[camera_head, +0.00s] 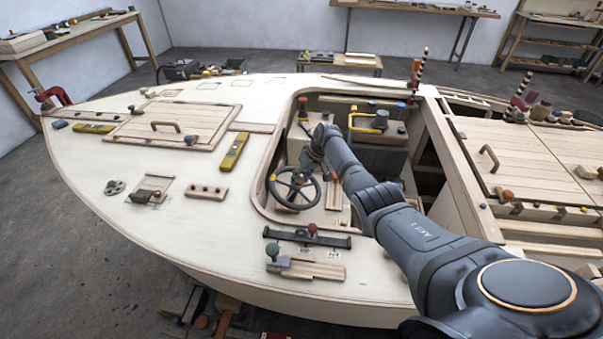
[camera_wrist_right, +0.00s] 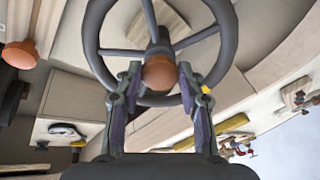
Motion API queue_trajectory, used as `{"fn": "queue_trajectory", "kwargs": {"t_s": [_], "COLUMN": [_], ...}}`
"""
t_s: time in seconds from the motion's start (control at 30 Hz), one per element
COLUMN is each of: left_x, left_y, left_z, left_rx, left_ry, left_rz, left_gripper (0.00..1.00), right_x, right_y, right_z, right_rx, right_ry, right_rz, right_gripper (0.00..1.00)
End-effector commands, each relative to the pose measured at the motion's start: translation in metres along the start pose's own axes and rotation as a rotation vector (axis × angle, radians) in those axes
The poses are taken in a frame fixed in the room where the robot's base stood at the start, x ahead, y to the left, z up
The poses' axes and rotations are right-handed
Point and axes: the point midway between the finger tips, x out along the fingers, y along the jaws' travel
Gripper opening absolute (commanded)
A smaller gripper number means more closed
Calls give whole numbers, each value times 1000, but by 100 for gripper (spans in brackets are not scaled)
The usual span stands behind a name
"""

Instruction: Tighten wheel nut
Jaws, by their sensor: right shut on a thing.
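The dark steering wheel (camera_head: 272,190) stands in the cockpit opening of the plywood hull; its rim and spokes fill the top of the right wrist view (camera_wrist_right: 92,45). The wheel nut (camera_wrist_right: 160,73), a rounded orange-brown knob, sits at the wheel's hub. My right gripper (camera_wrist_right: 160,75) has one finger on each side of the nut and is shut on it, with the fingertips close to the hub. In the head view my right gripper (camera_head: 309,166) is beside the wheel, small and partly hidden by its own wrist. My left gripper is not in view.
A yellow level (camera_head: 234,151) lies left of the cockpit. A yellow-handled unit (camera_head: 379,121) stands behind my arm. The cockpit's raised edge surrounds the wheel.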

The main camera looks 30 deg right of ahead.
Motion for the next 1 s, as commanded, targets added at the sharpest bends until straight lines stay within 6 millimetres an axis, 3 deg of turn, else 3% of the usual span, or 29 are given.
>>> {"fn": "queue_trajectory", "kwargs": {"t_s": [0.4,1.0], "left_x": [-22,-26], "left_y": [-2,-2], "left_z": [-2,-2], "left_rx": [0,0], "left_ry": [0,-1], "left_rz": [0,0], "left_gripper": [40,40], "right_x": [-3,-1], "right_y": [-2,-3], "right_z": [-2,-4], "right_rx": [390,957], "right_ry": [2,4], "right_rz": [36,83], "right_gripper": [7,7]}}
